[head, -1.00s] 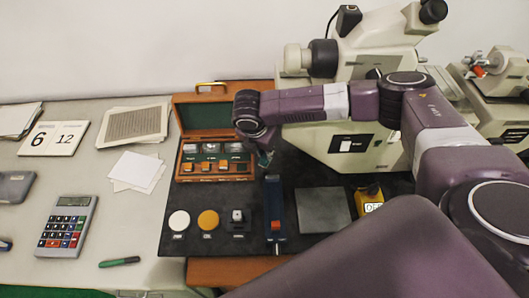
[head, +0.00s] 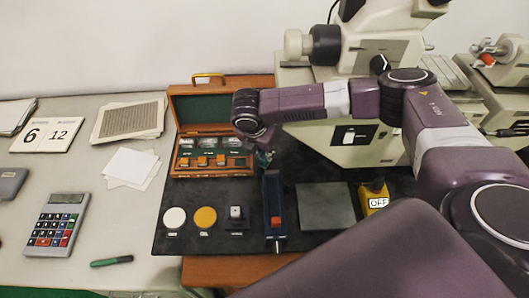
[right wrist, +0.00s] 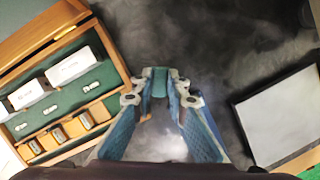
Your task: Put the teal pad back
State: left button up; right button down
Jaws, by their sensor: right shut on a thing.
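My right gripper (right wrist: 157,92) is shut on the teal pad (right wrist: 160,78), a small block held between the fingertips in the right wrist view. In the head view, the right gripper (head: 264,157) is small and partly hidden by its wrist, just right of the open wooden case (head: 172,130). The case (right wrist: 105,38) also shows at the left of the right wrist view. Its green-lined inside holds white blocks (right wrist: 70,66) and several orange-and-metal pieces (right wrist: 77,125). The pad is over the dark mat (right wrist: 215,35), beside the case and apart from it. My left gripper is out of view.
On the mat are a white disc (head: 174,218), an orange disc (head: 205,217), a blue fixture (head: 272,205), a grey plate (head: 325,206) and a yellow box marked OFF (head: 374,197). A large cream machine (head: 345,146) stands behind. A calculator (head: 58,224) lies left.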

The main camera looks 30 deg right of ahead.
jog(key=shift+p, duration=1)
dwell(0.6)
jog(key=shift+f, duration=0.4)
dwell(0.7)
jog(key=c, duration=1.8)
grip_release()
notch_tip(320, 180, up, 9)
jog(key=p, duration=0.9)
jog(key=shift+f, duration=0.2)
jog(key=shift+f, duration=0.1)
